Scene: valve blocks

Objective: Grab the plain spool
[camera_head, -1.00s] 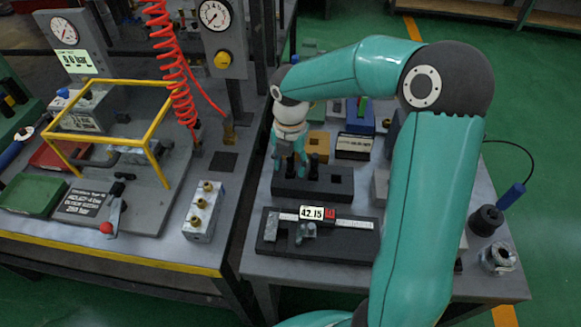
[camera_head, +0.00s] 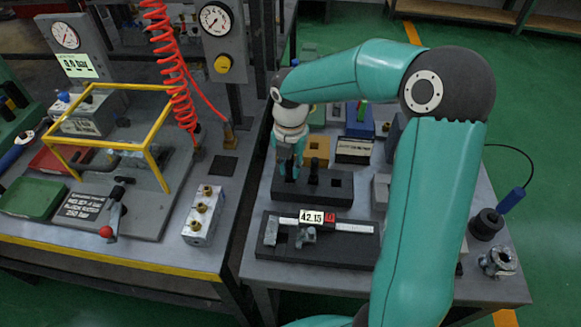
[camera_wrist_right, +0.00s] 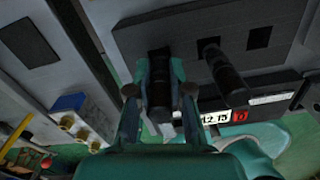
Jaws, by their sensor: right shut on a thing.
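The spool block (camera_head: 340,188) is a long black block with square holes on the right bench. My right gripper (camera_head: 289,172) is over its left end. In the wrist view the gripper (camera_wrist_right: 158,100) is shut on a dark spool (camera_wrist_right: 158,75), which stands upright at the block's left hole. I cannot tell whether it is still seated. A second dark spool (camera_head: 313,172) stands beside it in the block and also shows in the wrist view (camera_wrist_right: 228,75). I cannot tell which spool is plain. My left gripper is not in view.
A caliper (camera_head: 325,222) with a 42.15 display lies on a black stand in front of the block. Behind are a yellow block (camera_head: 318,148) and a blue block (camera_head: 360,122). A silver valve block (camera_head: 203,213) stands on the left bench, across a gap.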

